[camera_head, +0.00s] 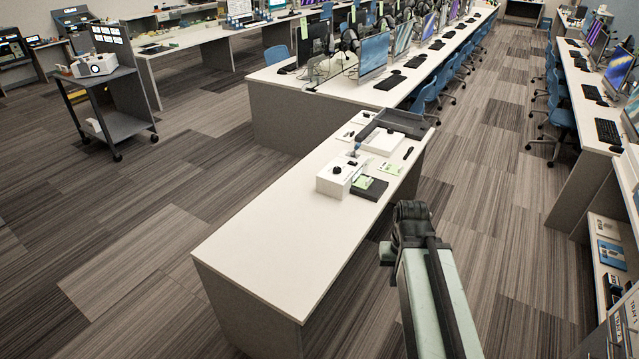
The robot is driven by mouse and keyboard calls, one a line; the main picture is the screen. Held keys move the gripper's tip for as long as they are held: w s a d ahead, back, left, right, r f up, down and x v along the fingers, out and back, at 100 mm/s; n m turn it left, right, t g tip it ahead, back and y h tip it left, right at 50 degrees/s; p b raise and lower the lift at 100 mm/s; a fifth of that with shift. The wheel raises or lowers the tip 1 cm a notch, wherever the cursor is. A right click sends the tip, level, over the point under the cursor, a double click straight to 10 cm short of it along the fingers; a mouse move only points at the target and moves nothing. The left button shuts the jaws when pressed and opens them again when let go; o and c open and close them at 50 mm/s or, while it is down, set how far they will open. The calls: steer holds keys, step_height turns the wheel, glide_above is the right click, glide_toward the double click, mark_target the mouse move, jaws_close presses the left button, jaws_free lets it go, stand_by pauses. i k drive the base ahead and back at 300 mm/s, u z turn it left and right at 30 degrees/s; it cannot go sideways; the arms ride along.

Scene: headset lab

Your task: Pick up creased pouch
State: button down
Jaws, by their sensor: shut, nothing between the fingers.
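I cannot pick out a creased pouch for certain in the head view. Small items stand on the far half of the near white table (290,225), too small to tell apart fully. They include a white box (330,181) with a dark round thing on top, a dark flat box (369,188) with a green card, and a small bluish item (356,150). My pale green arm reaches up from the bottom, right of the table, and ends in a dark joint. My gripper's fingers do not show.
A grey open tray (402,122) sits at the table's far end. The table's near half is bare. Long desks with monitors and blue chairs (562,118) stand behind and right. A dark cart (108,105) stands left. Open floor lies left of the table.

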mark_target(362, 182)
steer(key=u, duration=0.15)
steer(key=i, duration=1)
steer(key=z, duration=0.05)
steer(key=k, duration=0.5)
steer(key=z, duration=1.9)
steer(key=i, duration=1.55)
steer(key=u, duration=1.45)
